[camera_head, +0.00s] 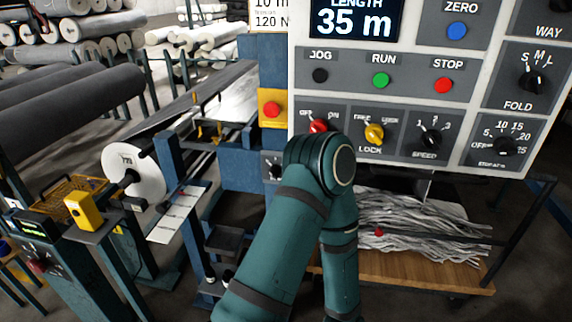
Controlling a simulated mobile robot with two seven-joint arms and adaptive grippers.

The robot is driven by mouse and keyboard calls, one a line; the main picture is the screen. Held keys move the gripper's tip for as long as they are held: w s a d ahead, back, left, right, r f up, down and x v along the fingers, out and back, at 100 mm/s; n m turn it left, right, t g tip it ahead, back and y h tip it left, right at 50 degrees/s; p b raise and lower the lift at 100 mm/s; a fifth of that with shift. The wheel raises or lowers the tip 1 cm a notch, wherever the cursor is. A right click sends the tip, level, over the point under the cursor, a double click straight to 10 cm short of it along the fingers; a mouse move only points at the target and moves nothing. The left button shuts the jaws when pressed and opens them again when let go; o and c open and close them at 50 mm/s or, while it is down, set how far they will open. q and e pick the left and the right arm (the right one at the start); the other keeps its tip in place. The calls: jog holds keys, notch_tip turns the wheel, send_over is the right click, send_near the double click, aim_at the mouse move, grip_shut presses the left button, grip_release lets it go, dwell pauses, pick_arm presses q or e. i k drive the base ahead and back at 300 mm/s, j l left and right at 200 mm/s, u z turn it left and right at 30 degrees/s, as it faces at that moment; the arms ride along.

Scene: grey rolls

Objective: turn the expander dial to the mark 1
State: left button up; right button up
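A small dark dial (276,171) sits on the blue post, just left of my teal arm's bent joint. It may be the expander dial, but no name or marks can be read, and the arm covers part of its plate. Its pointer setting is too small to tell. One of my arms rises from the bottom middle and bends in front of the control panel. I cannot tell which arm it is. Neither gripper shows in the head view.
The control panel (464,125) has a red OFF/ON knob (319,126), yellow lock knob (374,132), speed knob (432,139) and fold knob (532,79). A red stop button (272,110) is above the dial. Grey strips (425,230) lie on a wooden shelf below.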

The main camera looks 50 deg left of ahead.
aim_at(274, 170)
jog(key=u, duration=1.6)
